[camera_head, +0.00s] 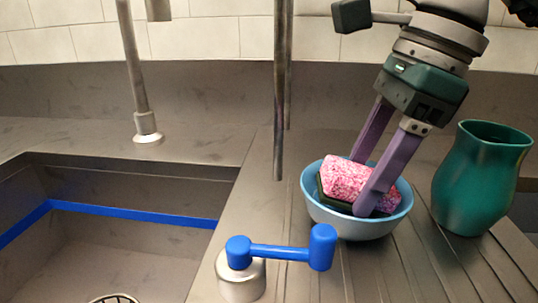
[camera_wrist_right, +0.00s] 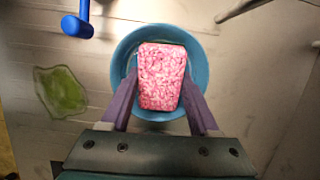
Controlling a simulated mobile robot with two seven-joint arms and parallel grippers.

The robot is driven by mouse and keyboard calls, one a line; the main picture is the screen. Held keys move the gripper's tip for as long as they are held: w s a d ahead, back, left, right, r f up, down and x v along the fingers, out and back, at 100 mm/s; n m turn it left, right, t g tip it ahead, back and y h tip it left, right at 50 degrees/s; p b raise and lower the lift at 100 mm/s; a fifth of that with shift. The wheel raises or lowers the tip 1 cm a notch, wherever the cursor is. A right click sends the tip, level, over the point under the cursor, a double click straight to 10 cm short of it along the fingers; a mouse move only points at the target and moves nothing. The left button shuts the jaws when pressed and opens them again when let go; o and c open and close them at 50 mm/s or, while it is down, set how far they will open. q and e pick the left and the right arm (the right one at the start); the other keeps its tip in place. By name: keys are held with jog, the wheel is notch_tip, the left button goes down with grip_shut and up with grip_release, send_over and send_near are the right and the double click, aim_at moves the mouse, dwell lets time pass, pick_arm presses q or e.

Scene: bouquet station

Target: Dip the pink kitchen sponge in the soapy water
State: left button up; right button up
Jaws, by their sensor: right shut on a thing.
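The pink kitchen sponge (camera_head: 345,177) has a speckled pink body and a dark green layer underneath. It sits tilted inside the blue bowl (camera_head: 349,226). My right gripper (camera_head: 362,184) reaches down into the bowl with its purple fingers on either side of the sponge, shut on it. In the right wrist view the sponge (camera_wrist_right: 162,76) lies between the fingers, within the rim of the bowl (camera_wrist_right: 125,50). The water is hidden, so I cannot tell how deep the sponge sits in it. My left gripper is not in view.
A teal vase (camera_head: 481,180) stands close to the right of the bowl. A blue tap handle (camera_head: 281,250) on a metal base is left and in front of it. The sink (camera_head: 110,240) opens at the left. A green patch (camera_wrist_right: 60,91) shows in the right wrist view.

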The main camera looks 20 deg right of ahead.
aim_at(365, 174)
jog(key=shift+r, duration=0.1)
dwell(0.4)
jog(key=shift+d+r+p, duration=0.1)
jog(key=shift+r+p, duration=0.5)
notch_tip(365, 174, up, 5)
jog(key=p, duration=0.4)
jog(key=shift+r, duration=0.55)
jog(key=shift+f, duration=0.1)
dwell(0.5)
dwell(0.6)
